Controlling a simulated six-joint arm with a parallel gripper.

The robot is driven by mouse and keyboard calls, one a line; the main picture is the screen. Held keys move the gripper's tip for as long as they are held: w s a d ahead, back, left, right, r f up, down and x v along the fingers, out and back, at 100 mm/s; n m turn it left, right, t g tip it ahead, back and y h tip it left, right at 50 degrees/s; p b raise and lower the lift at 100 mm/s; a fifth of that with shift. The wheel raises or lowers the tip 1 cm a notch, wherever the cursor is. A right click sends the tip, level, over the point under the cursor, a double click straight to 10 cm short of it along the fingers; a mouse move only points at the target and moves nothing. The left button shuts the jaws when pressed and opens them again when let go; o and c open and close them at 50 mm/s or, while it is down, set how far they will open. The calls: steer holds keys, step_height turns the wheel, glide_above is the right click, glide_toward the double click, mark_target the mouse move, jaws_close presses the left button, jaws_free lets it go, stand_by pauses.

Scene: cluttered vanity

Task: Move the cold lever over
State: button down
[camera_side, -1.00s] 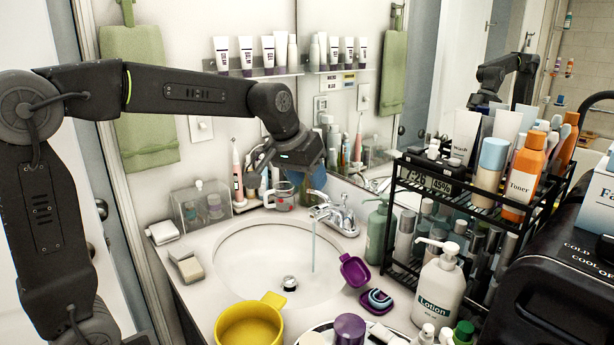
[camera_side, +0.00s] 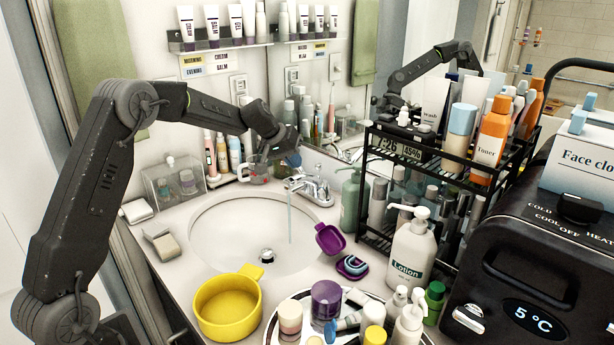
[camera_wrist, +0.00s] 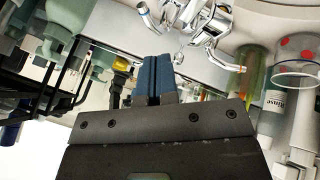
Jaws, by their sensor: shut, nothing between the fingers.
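The chrome faucet (camera_side: 312,187) stands at the back right rim of the sink, with a thin stream of water running from its spout. In the wrist view the faucet (camera_wrist: 190,22) is at the top, seen from close by, with shiny handles around its body. My gripper (camera_side: 292,160) is just above and behind the faucet. Its blue fingers (camera_wrist: 157,80) are shut together and empty, pointing toward the faucet. I cannot tell whether they touch a handle.
A clear cup (camera_side: 257,170) and several tubes stand left of the faucet. A green pump bottle (camera_side: 352,200) and black rack (camera_side: 405,180) stand right. The mirror is close behind. The sink basin (camera_side: 225,230) is clear; a yellow pot (camera_side: 228,308) sits in front.

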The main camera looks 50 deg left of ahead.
mark_target(323, 191)
steer(key=x, duration=0.9)
steer(key=shift+f, duration=0.3)
steer(key=shift+w+d, duration=0.1)
steer(key=shift+d, duration=0.15)
steer(key=shift+w+d+n+y, duration=0.45)
steer(key=shift+d+n, duration=0.25)
steer(key=shift+d, duration=0.15)
steer(key=shift+w+d+n+y, duration=0.4)
steer(key=shift+d+n, duration=0.3)
steer(key=shift+d, duration=0.15)
steer(key=shift+w+d, duration=0.1)
